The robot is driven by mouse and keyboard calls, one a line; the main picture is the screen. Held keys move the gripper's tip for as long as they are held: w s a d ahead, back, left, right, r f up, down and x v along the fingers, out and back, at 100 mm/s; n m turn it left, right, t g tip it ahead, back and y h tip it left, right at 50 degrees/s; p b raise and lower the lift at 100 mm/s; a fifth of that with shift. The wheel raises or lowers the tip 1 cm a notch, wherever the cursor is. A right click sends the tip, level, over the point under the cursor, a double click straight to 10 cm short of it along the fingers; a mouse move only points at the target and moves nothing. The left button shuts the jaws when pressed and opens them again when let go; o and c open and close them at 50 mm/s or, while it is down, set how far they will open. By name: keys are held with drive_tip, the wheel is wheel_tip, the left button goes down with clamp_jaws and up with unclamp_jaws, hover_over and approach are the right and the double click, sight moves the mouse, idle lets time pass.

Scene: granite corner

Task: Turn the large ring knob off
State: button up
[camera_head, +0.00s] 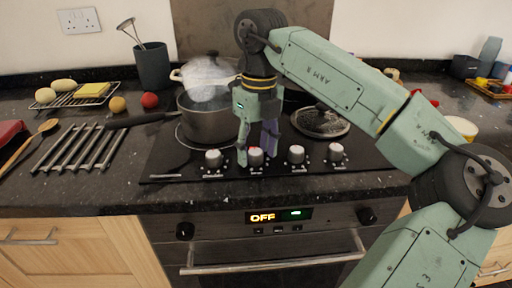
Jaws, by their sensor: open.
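A row of silver knobs runs along the front of the black hob: the leftmost knob (213,158), the second knob (256,157), the third knob (296,154) and the rightmost knob (336,152). I cannot tell from their markings which one is the large ring knob. My gripper (256,155) points down at the second knob, open, with one finger on each side of it. A trace of red shows at that knob. Whether the fingers touch it is unclear. A steaming grey saucepan (206,125) stands on the left ring, partly behind my gripper.
The saucepan's handle (140,120) reaches left. The oven panel display (278,216) reads OFF. A metal rack (78,147) lies left; the front worktop strip is clear.

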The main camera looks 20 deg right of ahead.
sight(257, 151)
drive_tip(key=shift+r, duration=0.1)
wheel_tip(257, 151, up, 7)
drive_tip(key=shift+d+r, duration=0.15)
idle(0.3)
idle(0.4)
